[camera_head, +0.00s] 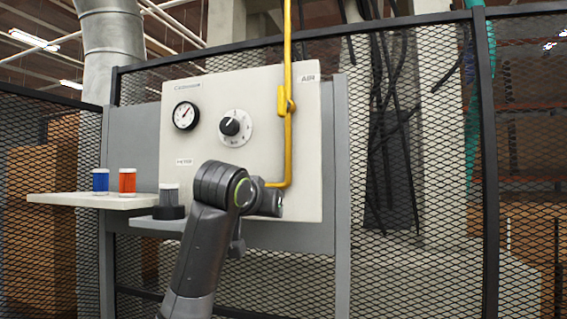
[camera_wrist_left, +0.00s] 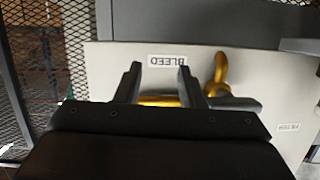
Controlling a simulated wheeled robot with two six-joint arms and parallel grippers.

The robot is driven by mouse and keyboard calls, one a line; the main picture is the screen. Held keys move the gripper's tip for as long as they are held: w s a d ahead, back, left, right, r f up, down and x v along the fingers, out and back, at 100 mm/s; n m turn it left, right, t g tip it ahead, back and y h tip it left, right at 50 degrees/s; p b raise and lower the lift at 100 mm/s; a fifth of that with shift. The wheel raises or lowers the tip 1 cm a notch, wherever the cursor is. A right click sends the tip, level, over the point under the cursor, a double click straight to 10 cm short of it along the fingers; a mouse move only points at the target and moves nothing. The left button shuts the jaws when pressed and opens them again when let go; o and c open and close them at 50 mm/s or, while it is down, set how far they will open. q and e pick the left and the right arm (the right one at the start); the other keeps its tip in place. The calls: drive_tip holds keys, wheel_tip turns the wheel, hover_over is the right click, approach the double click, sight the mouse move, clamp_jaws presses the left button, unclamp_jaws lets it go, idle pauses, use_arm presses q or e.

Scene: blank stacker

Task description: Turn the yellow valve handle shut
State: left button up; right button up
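My left arm rises in front of the pale control panel in the head view, and its wrist hides the gripper's fingers there. In the left wrist view my left gripper (camera_wrist_left: 162,72) has its two dark fingers spread apart, close to the panel below the upside-down BLEED label (camera_wrist_left: 167,61). A yellow bar (camera_wrist_left: 158,101), apparently the valve handle, shows between the fingers, partly hidden by the gripper body. I cannot tell whether a finger touches it. A bent yellow pipe (camera_wrist_left: 221,68) is just right of the fingers. My right gripper is in neither view.
The panel (camera_head: 260,85) carries a gauge (camera_head: 186,115), a black knob (camera_head: 230,127) and a vertical yellow pipe (camera_head: 288,150). A shelf (camera_head: 70,199) at left holds a blue jar (camera_head: 100,181) and an orange jar (camera_head: 127,182); a grey jar (camera_head: 168,196) stands near my wrist. Mesh fencing surrounds it.

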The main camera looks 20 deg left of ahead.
use_arm(q)
drive_tip(key=s+d+r+t, duration=0.1)
drive_tip(key=s+r, duration=0.2)
drive_tip(key=r, duration=0.3)
drive_tip(key=s+d+r+t, duration=0.1)
drive_tip(key=s+r, duration=0.3)
drive_tip(key=r, duration=0.2)
drive_tip(key=t+p, duration=0.1)
approach(280, 97)
drive_tip(key=shift+h, duration=0.4)
drive_tip(key=w+p, duration=1)
drive_tip(key=shift+w, duration=0.1)
drive_tip(key=shift+w+f, duration=0.1)
drive_tip(key=shift+w, duration=0.3)
drive_tip(key=shift+c, duration=0.3)
clamp_jaws()
